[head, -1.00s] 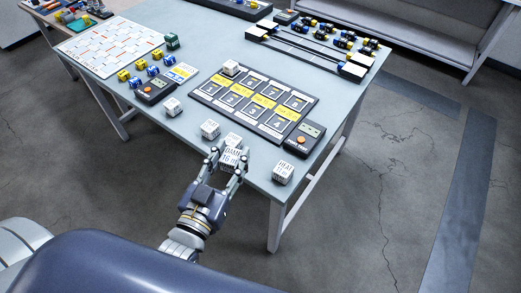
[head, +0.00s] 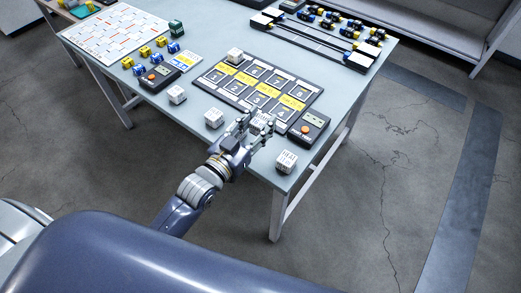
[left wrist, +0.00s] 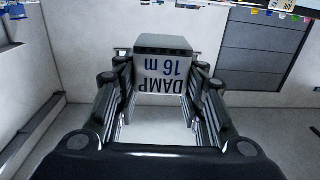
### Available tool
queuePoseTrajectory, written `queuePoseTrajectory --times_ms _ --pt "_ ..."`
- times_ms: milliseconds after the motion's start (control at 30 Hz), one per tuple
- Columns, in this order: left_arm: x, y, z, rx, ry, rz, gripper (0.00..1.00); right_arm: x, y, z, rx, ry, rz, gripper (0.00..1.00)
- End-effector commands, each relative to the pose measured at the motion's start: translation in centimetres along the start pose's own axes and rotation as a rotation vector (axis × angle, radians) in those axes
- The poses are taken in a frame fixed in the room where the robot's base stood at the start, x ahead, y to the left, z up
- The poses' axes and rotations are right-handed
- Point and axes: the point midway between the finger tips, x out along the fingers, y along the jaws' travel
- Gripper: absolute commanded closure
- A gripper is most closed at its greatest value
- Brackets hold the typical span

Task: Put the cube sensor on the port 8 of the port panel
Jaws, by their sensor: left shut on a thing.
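My left gripper (head: 257,122) is shut on a white cube sensor (head: 263,120). In the left wrist view the cube sensor (left wrist: 165,72) sits between both fingers and reads "DAMP 16 m", upside down in the picture. In the head view the gripper and cube are at the near edge of the port panel (head: 228,101), around the port 3 and 4 side; the height above it is hard to tell. Port 8 (head: 299,94) is at the panel's far right corner and looks empty. Another white cube (head: 235,55) sits at the far left port. My right gripper is out of view.
White cubes stand along the table's near side: one at left (head: 177,94), one in the middle (head: 213,118), one at right reading "HEAT" (head: 287,161). A dark box with an orange button (head: 309,127) adjoins the panel's right end. Another such box (head: 160,78) is at left.

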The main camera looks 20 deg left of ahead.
Motion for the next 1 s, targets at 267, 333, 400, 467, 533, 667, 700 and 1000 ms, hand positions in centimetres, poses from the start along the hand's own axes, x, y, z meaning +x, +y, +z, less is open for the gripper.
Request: queuePoseTrajectory --times_ms 267,333,400,467,533,667,700,1000 --pt "0.0 0.0 4.7 0.000 -0.004 0.000 0.87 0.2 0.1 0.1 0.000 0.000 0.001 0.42" --pt "0.0 0.0 5.3 0.000 -0.002 0.000 0.87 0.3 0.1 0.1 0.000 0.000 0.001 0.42" --pt "0.0 0.0 5.8 0.001 -0.001 0.000 0.87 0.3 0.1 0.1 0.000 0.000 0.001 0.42" --pt "0.0 0.0 6.3 0.001 -0.002 0.000 0.87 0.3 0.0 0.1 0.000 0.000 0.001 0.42" --pt "0.0 0.0 7.4 0.001 -0.003 -0.001 0.87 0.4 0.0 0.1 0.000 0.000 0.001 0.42" --pt "0.0 0.0 8.7 0.001 -0.003 0.000 0.87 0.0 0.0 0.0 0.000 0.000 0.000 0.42" --pt "0.0 0.0 8.9 0.001 -0.001 0.000 0.87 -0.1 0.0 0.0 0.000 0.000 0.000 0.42" --pt "0.0 0.0 9.4 0.000 0.000 0.000 0.87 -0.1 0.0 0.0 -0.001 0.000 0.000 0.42"
